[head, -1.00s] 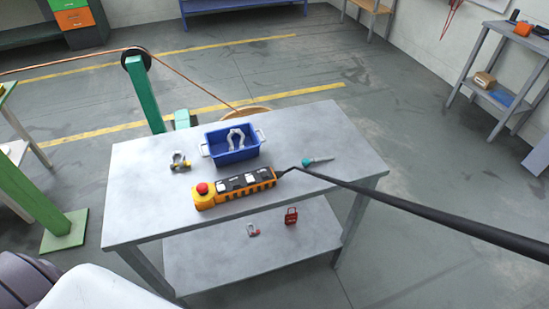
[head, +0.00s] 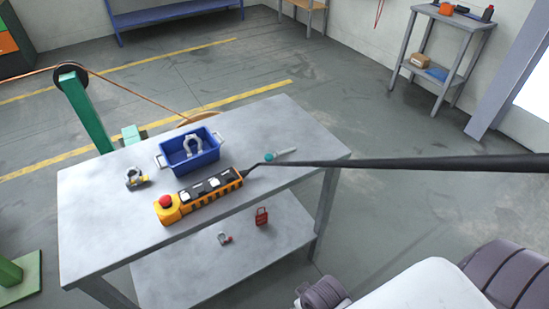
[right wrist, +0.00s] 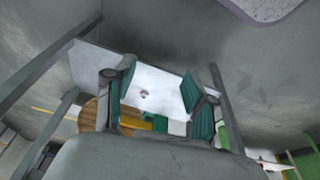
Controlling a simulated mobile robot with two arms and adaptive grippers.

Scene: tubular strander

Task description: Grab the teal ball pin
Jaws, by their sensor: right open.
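The teal ball pin (head: 270,157) lies on the tabletop near its far right edge in the head view, its teal head to the left and its pale shaft pointing right. It lies just beyond the black cable and apart from it. My right gripper (right wrist: 157,92) shows in the right wrist view with its teal-padded fingers spread and nothing between them. A pale surface with a small shackle shows beyond the fingers. I cannot make out the pin in that view. Neither gripper shows in the head view; only parts of my own body appear at lower right.
The table (head: 110,222) also holds a blue bin (head: 203,160) with a shackle inside, a yellow-pinned shackle (head: 137,178) and a yellow-orange pendant (head: 205,192). The pendant's thick black cable (head: 400,163) stretches right. A red padlock (head: 262,217) and small shackle (head: 224,238) lie on the lower shelf.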

